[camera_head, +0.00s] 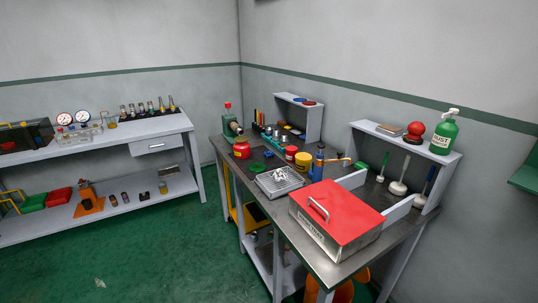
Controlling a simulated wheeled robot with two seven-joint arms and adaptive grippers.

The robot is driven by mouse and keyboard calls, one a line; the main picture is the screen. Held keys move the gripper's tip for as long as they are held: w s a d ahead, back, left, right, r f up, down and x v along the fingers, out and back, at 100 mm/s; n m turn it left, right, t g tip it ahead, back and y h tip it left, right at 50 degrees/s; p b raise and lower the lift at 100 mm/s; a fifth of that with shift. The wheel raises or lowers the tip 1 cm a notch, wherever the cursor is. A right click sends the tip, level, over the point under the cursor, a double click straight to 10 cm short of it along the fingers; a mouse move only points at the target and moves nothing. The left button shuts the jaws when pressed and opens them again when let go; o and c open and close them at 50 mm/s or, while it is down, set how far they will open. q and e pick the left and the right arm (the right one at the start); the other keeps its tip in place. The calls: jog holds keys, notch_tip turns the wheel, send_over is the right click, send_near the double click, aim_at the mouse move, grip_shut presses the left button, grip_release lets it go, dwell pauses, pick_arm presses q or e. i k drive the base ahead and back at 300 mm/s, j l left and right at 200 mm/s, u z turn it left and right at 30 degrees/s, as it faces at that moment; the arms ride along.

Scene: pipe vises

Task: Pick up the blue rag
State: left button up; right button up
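I cannot make out a blue rag anywhere in this view. A small blue item (299,100) lies on top of the small grey shelf at the back of the right workbench, too small to identify. A blue upright object (318,165) stands near the middle of that bench; it looks like a bottle or tool rather than cloth. Neither of my grippers shows in the head view.
The right workbench (350,268) holds a red-lidded metal box (335,213), a metal tray (262,183), a red can (241,149) and a green pump bottle (443,136). A left workbench (85,146) stands along the wall. The green floor (150,260) between is open.

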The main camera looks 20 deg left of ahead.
aim_at(269, 154)
jog(key=i+j+z, duration=0.3)
jog(key=j, duration=0.45)
jog(key=i+j+z, duration=0.35)
jog(key=j, duration=0.5)
jog(key=j+z, duration=0.3)
jog(key=j, duration=0.5)
jog(key=j+z, duration=0.3)
jog(key=j, duration=0.6)
